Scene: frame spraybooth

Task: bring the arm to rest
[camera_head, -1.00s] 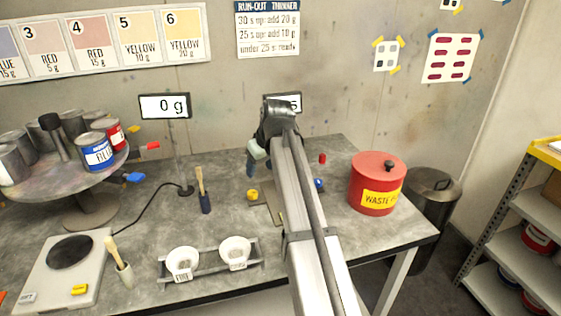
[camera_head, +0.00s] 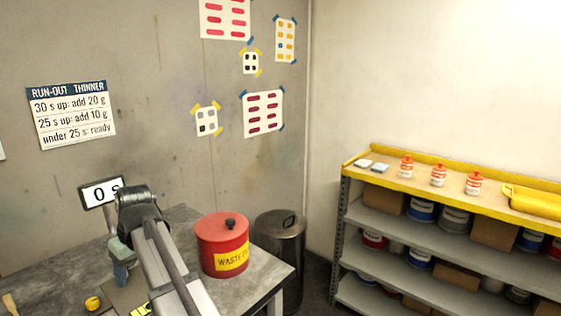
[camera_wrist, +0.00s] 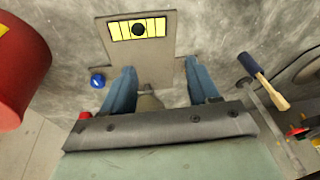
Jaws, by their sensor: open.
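My gripper (camera_wrist: 160,74) is open, its two blue fingers apart above the workbench (camera_wrist: 225,35). A small beige-grey object (camera_wrist: 149,99) shows between the fingers, partly hidden by the gripper body; I cannot tell whether a finger touches it. Beyond the fingertips lies a grey plate (camera_wrist: 149,58) with a yellow marked strip (camera_wrist: 119,30) and a black round spot. In the head view my arm reaches over the bench, with the gripper (camera_head: 121,274) pointing down beside the red waste can.
The red waste can (camera_head: 222,246) stands close right of my arm, a grey bin (camera_head: 280,255) beyond it. A blue knob (camera_wrist: 97,80) and a brush (camera_wrist: 263,80) flank the plate. A yellow-topped shelf (camera_head: 447,185) with bottles stands far right. A timer display (camera_head: 101,191) stands behind.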

